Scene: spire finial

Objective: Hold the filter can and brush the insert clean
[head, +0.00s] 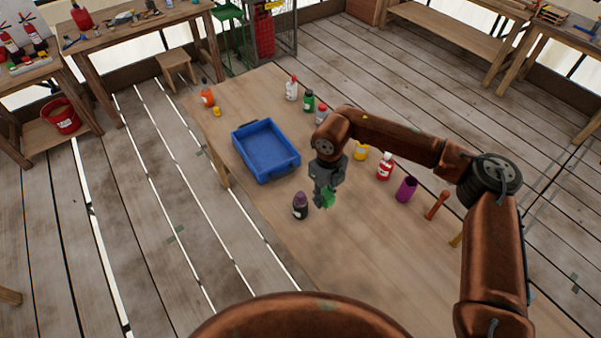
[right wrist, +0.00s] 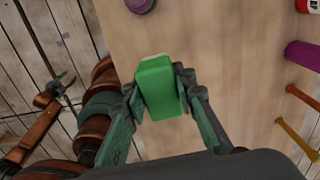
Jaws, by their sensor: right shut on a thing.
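My right gripper (head: 324,200) is shut on a green block (head: 329,197), held over the front part of the table. In the right wrist view the green block (right wrist: 159,88), with a pale far edge, sits between the two fingers. No filter can or insert can be told for sure. An open-topped purple cup (head: 406,189) stands on the table to the right of the gripper. A small dark gripper, seemingly my left one (right wrist: 60,88), shows at the left of the right wrist view, too small to judge; it is out of the head view.
A blue tray (head: 291,167) lies left of the gripper. A dark purple bottle (head: 300,206) stands close beside the gripper. Red-and-white (head: 385,167), yellow (head: 361,151) and orange (head: 207,95) bottles stand along the table, with a brown upright piece (head: 437,205) at right. The table's (head: 330,250) near middle is bare.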

